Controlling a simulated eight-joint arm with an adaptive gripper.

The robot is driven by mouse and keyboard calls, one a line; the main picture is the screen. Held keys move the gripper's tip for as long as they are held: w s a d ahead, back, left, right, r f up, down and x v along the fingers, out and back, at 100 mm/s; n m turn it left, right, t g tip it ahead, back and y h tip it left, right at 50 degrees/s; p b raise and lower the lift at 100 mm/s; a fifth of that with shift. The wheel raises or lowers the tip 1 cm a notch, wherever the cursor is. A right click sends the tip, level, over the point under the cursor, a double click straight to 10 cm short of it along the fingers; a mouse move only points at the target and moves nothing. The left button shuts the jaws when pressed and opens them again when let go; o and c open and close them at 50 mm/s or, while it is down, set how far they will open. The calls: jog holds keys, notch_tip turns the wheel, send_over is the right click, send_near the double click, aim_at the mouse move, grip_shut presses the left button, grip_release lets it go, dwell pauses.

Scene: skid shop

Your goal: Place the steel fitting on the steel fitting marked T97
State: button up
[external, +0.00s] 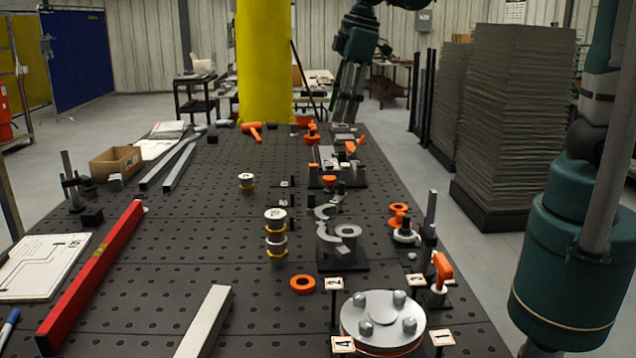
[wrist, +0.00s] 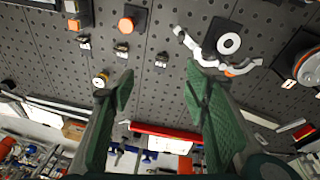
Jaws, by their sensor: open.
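A short steel fitting (external: 246,182) with a yellow band and a pale marked top stands alone near the middle of the table in the external view. Nearer the camera, a stack of banded fittings (external: 276,241) stands upright, with a pale marked top. The marks are too small to read, so I cannot tell which is T97. A round yellow-edged fitting (wrist: 99,80) shows beside the left finger in the wrist view. My gripper (wrist: 160,72) is open with nothing between its fingers, above the table. Its fingers are outside the external view.
A bolted flange (external: 382,318) with numbered tags stands at the near right. Grey clamps (external: 338,240) and an orange ring (external: 302,284) are right of the stack. A red level (external: 92,275) and a cardboard box (external: 115,162) are on the left. Clear table lies left of the stack.

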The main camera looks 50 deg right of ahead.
jog(key=s+d+m+t, duration=0.1)
jog(key=s+d+m, duration=0.2)
jog(key=d, duration=0.6)
jog(key=s+d+r+m+t, duration=0.1)
jog(key=s+d+m+t, duration=0.1)
jog(key=s+d+m, duration=0.2)
jog(key=s+d+m+t+h, duration=0.1)
jog(key=s+d+m, duration=0.3)
jog(key=d, duration=1.2)
jog(key=s, duration=0.4)
jog(key=shift+s+r+t, duration=0.15)
jog(key=shift+s+t, duration=0.15)
jog(key=shift+t, duration=0.1)
notch_tip(320, 180, down, 10)
jog(key=b, duration=1)
